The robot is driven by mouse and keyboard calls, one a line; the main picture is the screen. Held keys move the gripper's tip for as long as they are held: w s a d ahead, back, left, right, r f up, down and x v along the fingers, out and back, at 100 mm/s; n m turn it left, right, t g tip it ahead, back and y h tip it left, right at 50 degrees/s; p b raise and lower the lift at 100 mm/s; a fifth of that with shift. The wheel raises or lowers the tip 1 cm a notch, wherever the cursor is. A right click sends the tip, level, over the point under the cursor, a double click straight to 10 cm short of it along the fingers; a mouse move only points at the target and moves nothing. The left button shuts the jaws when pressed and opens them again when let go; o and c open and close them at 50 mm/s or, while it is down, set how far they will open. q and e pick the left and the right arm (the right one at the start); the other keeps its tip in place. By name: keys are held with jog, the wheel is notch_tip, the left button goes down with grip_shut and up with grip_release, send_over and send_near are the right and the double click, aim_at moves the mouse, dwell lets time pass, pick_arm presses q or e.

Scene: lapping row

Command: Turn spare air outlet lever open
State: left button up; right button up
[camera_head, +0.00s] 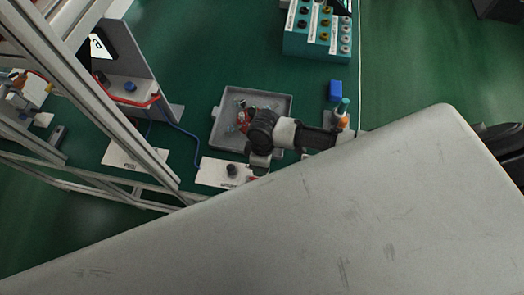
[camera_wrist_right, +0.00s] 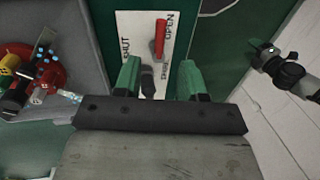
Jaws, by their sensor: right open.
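The spare air outlet is a white plate (camera_wrist_right: 128,27) marked SHUT and OPEN, with a red lever (camera_wrist_right: 160,38) and a dark fitting (camera_wrist_right: 147,82). The lever stands nearly upright in the wrist view, close beside the word OPEN; its exact setting is unclear. My right gripper (camera_wrist_right: 158,79) is open, its green fingers on either side of the plate's near part. The lever shows beyond the fingertips, and no contact is visible. In the head view, the plate (camera_head: 212,172) lies below the grey tray, partly hidden by my right arm's dark wrist (camera_head: 262,132). My left gripper is not seen.
A grey tray (camera_head: 216,131) with small parts sits beside the plate. Another white plate (camera_head: 122,157) and a blue hose (camera_head: 183,134) lie left, near metal frame bars.

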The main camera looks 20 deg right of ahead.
jog(key=r, duration=0.3)
jog(key=shift+w+d+r, duration=0.1)
jog(key=shift+w+d, duration=0.1)
jog(key=shift+w, duration=0.05)
dwell(0.4)
